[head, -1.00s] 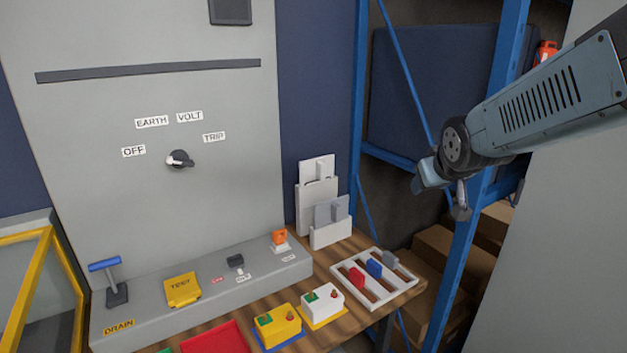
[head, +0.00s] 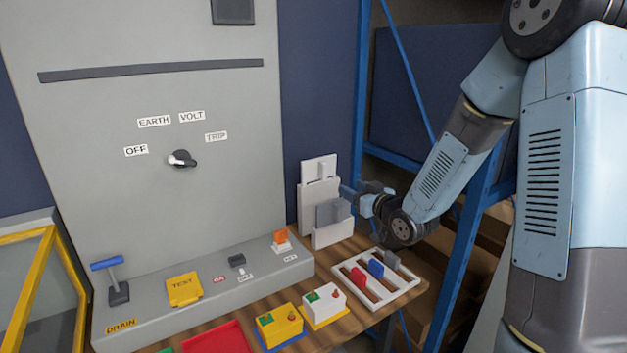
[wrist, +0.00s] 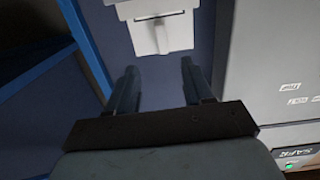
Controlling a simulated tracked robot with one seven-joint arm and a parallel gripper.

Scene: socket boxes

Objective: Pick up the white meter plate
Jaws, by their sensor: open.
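The white meter plate (head: 317,167) stands upright in the back slot of a white holder, with a small tab on its face. A grey plate (head: 328,212) with a similar tab stands lower in front. My gripper (head: 352,190) is to the right of the holder, close to the plates, its fingertips partly hard to make out. In the wrist view, which looks upside down, a pale tabbed plate (wrist: 165,22), seemingly the white one, lies beyond my open, empty fingers (wrist: 160,85). There is a gap between the fingertips and that plate.
The holder (head: 327,235) stands on the wooden bench beside the grey cabinet (head: 100,110). A white rack (head: 400,293) with red, blue and grey pieces lies below my wrist. A blue shelf post (head: 455,265) stands to the right, behind my arm. Yellow and white boxes sit left.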

